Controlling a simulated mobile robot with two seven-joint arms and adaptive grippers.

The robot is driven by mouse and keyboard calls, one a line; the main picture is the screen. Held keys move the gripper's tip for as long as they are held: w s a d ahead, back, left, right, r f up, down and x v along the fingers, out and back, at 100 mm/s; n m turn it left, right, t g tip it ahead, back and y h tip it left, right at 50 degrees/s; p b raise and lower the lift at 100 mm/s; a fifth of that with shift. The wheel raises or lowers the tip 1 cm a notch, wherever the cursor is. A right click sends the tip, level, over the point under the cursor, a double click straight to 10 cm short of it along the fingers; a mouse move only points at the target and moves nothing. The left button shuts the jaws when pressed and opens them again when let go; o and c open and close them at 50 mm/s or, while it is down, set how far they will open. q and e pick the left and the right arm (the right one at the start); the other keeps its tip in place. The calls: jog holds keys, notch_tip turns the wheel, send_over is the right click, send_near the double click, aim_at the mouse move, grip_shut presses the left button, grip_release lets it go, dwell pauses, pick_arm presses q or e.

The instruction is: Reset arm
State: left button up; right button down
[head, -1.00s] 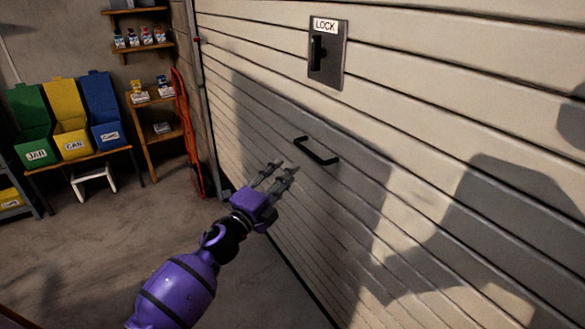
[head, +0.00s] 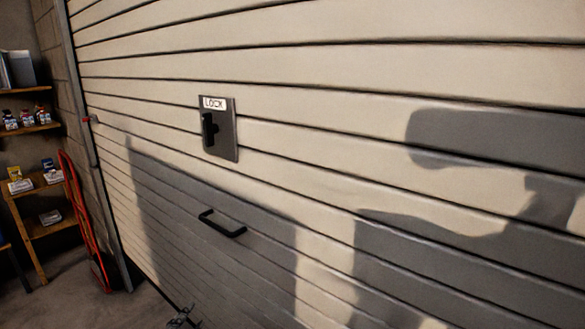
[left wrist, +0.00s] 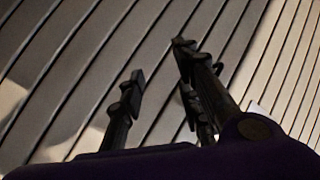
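The tips of my left gripper (head: 183,316) show at the bottom edge of the head view, below the black door handle (head: 222,223) and apart from it. In the left wrist view my left gripper (left wrist: 159,66) has its dark fingers spread, with nothing between them. The slatted garage door fills the background there. My right gripper is in neither view.
The pale garage door (head: 330,120) fills most of the head view, with shadows across it. A lock plate (head: 221,130) labelled LOCK sits above the handle. At left stand a red hand truck (head: 84,222) and wooden shelves (head: 40,225) with small items.

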pick_arm(q)
jog(key=s+d+f+n+g, duration=0.2)
jog(key=s+f, duration=0.5)
jog(key=s, duration=0.5)
jog(key=s+d+f+n+g, duration=0.2)
jog(key=s+f, duration=0.5)
jog(key=s, duration=0.5)
jog(key=s+d+f+n+g+p, duration=0.1)
jog(key=s+d+f+n+g, duration=0.1)
jog(key=s+f+n+g, duration=0.2)
jog(key=s+f+n, duration=0.1)
jog(key=s+f, duration=0.2)
jog(key=s, duration=0.5)
jog(key=shift+s, duration=0.15)
